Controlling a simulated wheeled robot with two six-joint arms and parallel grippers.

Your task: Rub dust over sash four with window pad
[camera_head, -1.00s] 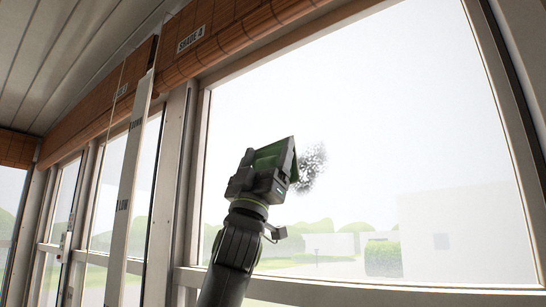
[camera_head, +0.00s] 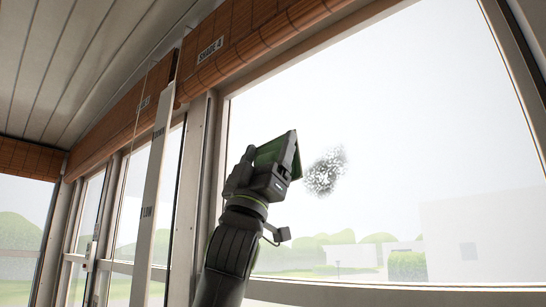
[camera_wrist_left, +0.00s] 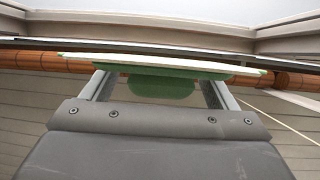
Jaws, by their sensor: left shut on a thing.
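My left gripper (camera_head: 272,165) is raised in front of the large window pane and is shut on the green window pad (camera_head: 291,154). The pad also shows in the left wrist view (camera_wrist_left: 160,87), its green back between the fingers and a pale face beyond. A speckled grey dust patch (camera_head: 325,172) is on the glass of sash four (camera_head: 400,120), just right of the pad in the picture, with a gap between them. Whether the pad touches the glass I cannot tell. The right gripper is not in view.
A rolled bamboo shade (camera_head: 240,50) labelled "SHADE 4" hangs above the sash. A pale upright strip (camera_head: 150,205) with lettering stands left of my arm. More windows lie further left. Glass right of the dust is clear.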

